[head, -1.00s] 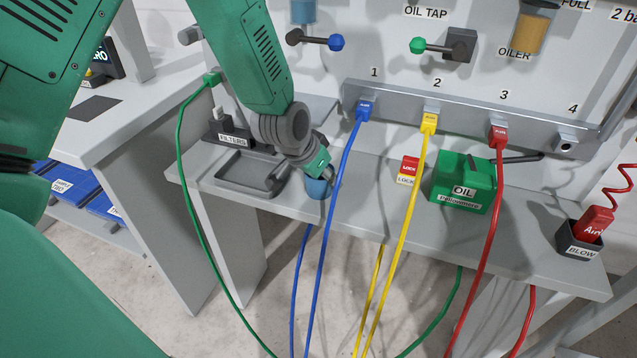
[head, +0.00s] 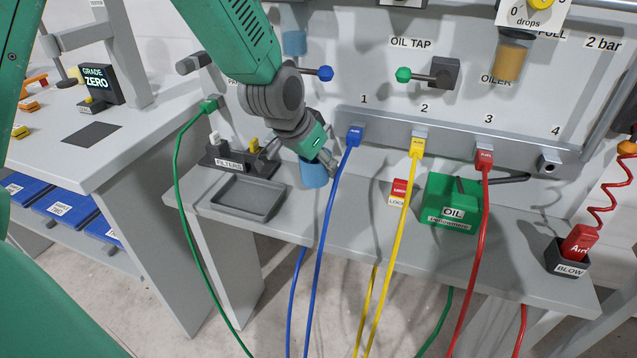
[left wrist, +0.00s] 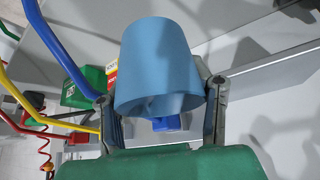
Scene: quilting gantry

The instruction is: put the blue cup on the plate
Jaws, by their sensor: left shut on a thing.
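The blue cup (head: 314,174) is held by my left gripper (head: 322,160), which is shut on it. The cup appears raised over the grey shelf, behind the blue hose. In the left wrist view the cup (left wrist: 160,60) sits between the two fingers of the left gripper (left wrist: 161,95), one finger on each side. A dark grey flat square (head: 92,134) lies on the left bench; I cannot tell if it is the plate. My right gripper is not in view.
A grey tray (head: 246,198) and a filters rack (head: 240,163) are left of the cup on the shelf (head: 400,243). Blue (head: 325,230), yellow (head: 394,235) and green (head: 180,190) hoses hang nearby. A green oil box (head: 451,205) stands right. A tester display (head: 99,82) stands on the left bench.

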